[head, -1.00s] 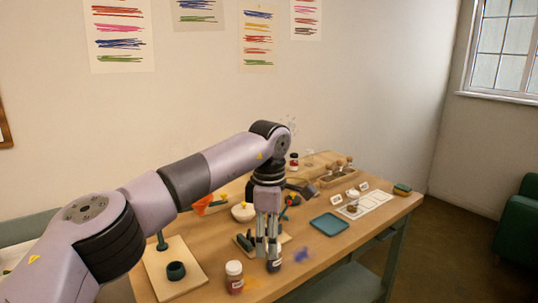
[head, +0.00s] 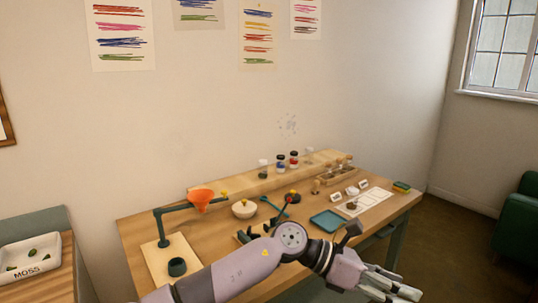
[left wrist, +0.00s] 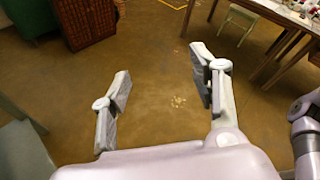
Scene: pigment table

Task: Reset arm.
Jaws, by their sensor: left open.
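My left arm comes in from the bottom of the head view and reaches to the right, low across the table's front. My left gripper (head: 392,284) is at its end, in front of the table and apart from it. In the left wrist view, my left gripper (left wrist: 160,88) has its two fingers spread wide. Nothing is between them but brown floor (left wrist: 165,65) farther off. My right gripper shows in neither view.
The table (head: 140,232) holds a stand with an orange funnel (head: 201,199), a white bowl (head: 244,209), a blue tray (head: 328,222) and several jars at the back. My arm hides part of its front. The wrist view shows open floor and a stool (left wrist: 238,22).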

